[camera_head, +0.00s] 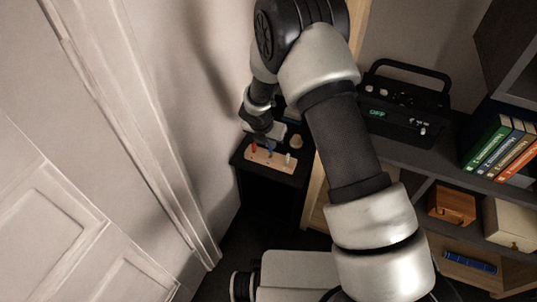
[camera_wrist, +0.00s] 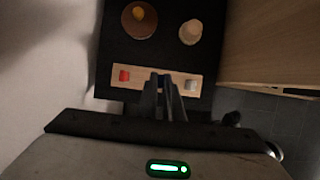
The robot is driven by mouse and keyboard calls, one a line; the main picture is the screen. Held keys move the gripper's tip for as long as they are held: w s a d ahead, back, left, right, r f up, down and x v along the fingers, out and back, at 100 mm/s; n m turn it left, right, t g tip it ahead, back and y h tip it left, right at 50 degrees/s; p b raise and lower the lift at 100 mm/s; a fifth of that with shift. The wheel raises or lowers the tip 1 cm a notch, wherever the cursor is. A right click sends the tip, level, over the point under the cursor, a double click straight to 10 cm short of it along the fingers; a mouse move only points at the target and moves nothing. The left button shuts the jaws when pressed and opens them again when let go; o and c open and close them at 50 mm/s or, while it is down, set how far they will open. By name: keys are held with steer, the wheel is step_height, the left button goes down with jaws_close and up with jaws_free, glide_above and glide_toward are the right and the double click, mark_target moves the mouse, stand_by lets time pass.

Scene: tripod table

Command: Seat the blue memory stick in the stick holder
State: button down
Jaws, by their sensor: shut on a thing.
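The stick holder (camera_head: 262,160) is a light wooden bar on a small black table; it also shows in the wrist view (camera_wrist: 140,81). A red stick (camera_wrist: 124,75) stands at its left end and a white stick (camera_wrist: 190,84) at its right end. My gripper (camera_wrist: 166,88) is over the middle of the bar, shut on the blue memory stick (camera_head: 270,148). The blue stick points down at the holder between the other two. The fingers hide most of it in the wrist view, and I cannot tell whether its lower end is in a slot.
The black table (camera_head: 265,189) stands close to the wall and door frame. Behind the holder are a brown round thing with a yellow top (camera_wrist: 139,20) and a pale knobbed piece (camera_wrist: 190,32). A shelf with books (camera_head: 490,142) and a black radio (camera_head: 400,105) is to the right.

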mark_target(270, 150)
steer(key=shift+f+b, duration=0.6)
steer(key=shift+f, duration=1.55)
steer(key=shift+f, duration=0.15)
steer(key=c, duration=1.9)
jaws_free()
